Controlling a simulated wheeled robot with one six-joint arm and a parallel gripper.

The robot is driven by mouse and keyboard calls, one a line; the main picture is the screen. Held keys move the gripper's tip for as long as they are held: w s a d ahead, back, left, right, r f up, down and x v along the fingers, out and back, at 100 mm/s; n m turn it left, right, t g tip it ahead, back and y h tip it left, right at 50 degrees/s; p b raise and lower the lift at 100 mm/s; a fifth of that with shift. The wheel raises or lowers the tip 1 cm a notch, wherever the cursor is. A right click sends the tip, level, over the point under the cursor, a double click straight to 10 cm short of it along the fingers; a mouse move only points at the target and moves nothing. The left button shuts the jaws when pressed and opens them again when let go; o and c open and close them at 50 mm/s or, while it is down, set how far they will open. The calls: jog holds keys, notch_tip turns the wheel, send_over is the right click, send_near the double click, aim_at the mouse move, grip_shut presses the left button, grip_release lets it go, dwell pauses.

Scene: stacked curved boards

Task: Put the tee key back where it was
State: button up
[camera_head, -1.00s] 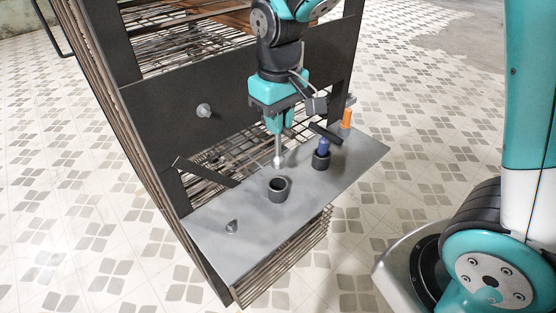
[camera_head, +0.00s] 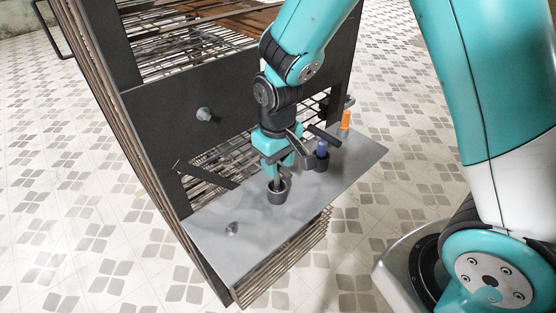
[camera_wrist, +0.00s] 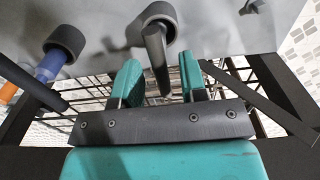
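The tee key (camera_head: 278,184), a grey rod, stands in the dark round cup (camera_head: 277,197) on the grey shelf. In the wrist view the tee key (camera_wrist: 157,60) leans slightly, its far end at the mouth of the cup (camera_wrist: 172,12). How deep it sits is hidden. My gripper (camera_head: 276,172) is low over this cup, pointing down. In the wrist view my gripper (camera_wrist: 158,62) has its teal fingers spread on either side of the key, with a visible gap on both sides.
A second cup (camera_head: 320,164) holds a blue-handled tool (camera_head: 322,148). An orange-handled tool (camera_head: 345,120) stands behind it. A small knob (camera_head: 232,228) is on the shelf's front left. Dark bars (camera_head: 205,172) jut from the black rack (camera_head: 190,115).

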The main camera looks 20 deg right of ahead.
notch_tip(320, 180, up, 12)
jog(key=b, duration=0.2)
jog(key=s+a+r+n+y, duration=0.1)
jog(key=s+a+r+y, duration=0.1)
jog(key=s, duration=0.7)
jog(key=s+a+r+n+y, duration=0.2)
jog(key=s, duration=0.7)
jog(key=shift+s+a+r, duration=0.2)
jog(key=shift+a+r, duration=0.1)
